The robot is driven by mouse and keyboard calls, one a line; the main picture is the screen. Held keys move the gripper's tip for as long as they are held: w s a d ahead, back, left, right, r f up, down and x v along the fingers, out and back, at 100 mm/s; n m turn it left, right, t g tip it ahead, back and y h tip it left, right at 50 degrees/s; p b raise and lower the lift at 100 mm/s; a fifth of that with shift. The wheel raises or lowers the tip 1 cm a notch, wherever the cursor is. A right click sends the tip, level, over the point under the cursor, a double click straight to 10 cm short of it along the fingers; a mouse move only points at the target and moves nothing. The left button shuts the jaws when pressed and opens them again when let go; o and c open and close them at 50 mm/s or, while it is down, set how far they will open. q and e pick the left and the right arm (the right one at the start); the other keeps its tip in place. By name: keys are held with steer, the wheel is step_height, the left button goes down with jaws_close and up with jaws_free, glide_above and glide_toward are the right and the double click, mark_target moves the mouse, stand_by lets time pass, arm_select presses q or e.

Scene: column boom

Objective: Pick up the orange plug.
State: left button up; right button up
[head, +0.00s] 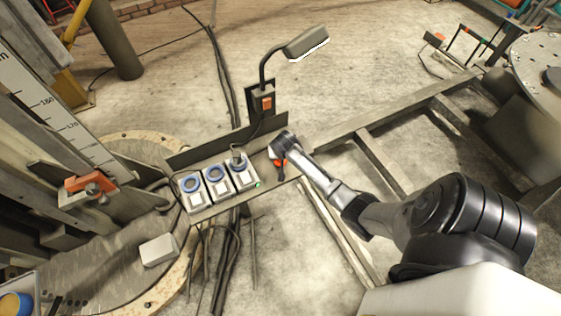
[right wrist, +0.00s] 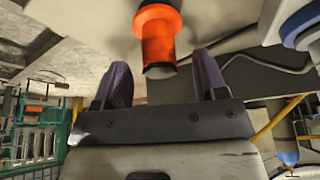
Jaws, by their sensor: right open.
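The orange plug (head: 278,162) shows in the head view at the right end of the shelf, right beside my right gripper (head: 283,147), whose wrist partly covers it. In the right wrist view the orange plug (right wrist: 157,38) is large at the top centre, with a dark end pointing toward the gripper. My right gripper (right wrist: 161,64) is open, with one dark finger to each side of the plug's line. The plug lies around or just beyond the fingertips; I cannot tell the exact depth. No contact shows. My left gripper is not in view.
Several blue-ringed sockets (head: 215,174) stand on the shelf left of the gripper; the rightmost holds a dark plug (head: 238,159). A lamp (head: 306,43) on a bent neck and an orange switch (head: 266,103) rise behind. Metal frame rails (head: 400,118) lie right.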

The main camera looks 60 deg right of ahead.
steer(key=shift+x, duration=1.05)
steer(key=shift+c, duration=0.2)
steer(key=c, duration=1)
